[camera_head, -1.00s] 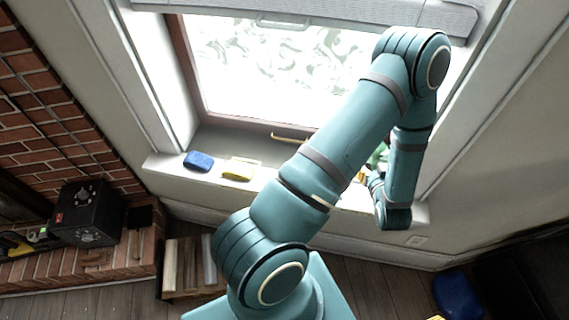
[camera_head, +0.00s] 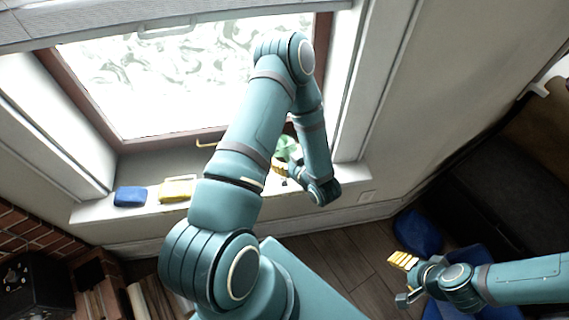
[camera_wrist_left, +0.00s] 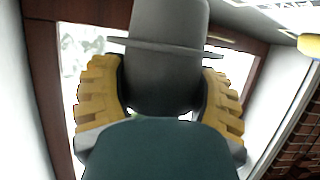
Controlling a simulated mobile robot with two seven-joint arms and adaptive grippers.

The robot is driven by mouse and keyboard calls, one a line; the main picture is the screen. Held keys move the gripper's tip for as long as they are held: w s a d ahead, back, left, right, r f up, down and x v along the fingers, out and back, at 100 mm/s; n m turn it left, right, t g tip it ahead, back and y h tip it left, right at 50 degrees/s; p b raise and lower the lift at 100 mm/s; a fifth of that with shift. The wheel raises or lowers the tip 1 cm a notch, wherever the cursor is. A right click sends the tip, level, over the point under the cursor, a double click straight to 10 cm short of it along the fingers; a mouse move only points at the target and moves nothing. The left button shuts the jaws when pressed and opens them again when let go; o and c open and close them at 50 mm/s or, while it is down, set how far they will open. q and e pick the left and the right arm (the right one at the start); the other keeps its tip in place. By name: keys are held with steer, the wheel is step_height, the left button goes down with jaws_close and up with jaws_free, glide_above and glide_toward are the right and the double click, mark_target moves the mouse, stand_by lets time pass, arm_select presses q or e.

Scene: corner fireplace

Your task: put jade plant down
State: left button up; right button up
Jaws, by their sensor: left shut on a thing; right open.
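The jade plant (camera_head: 287,146) shows as a few green leaves above the window sill (camera_head: 346,178), partly hidden behind my left arm. My left gripper (camera_head: 281,171) is largely hidden by my arm there. In the left wrist view its yellow fingers (camera_wrist_left: 163,88) are shut on both sides of a grey pot (camera_wrist_left: 168,40), which is the plant's. The leaves are mostly out of sight in that view. I cannot tell whether the pot touches the sill. My right gripper (camera_head: 402,262) is open and empty, low at the right, away from the plant.
A blue item (camera_head: 130,196) and a yellow item (camera_head: 177,189) lie on the left part of the sill. The window (camera_head: 190,75) is behind. A blue object (camera_head: 417,232) and dark furniture (camera_head: 500,190) are at the right. Bare wooden floor (camera_head: 345,255) lies between.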

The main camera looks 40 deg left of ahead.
arm_select(q)
steer(key=shift+f+b, duration=0.35)
steer(key=shift+f, duration=1.35)
steer(key=shift+f, duration=0.2)
steer(key=o, duration=1.3)
steer(key=shift+o, duration=0.2)
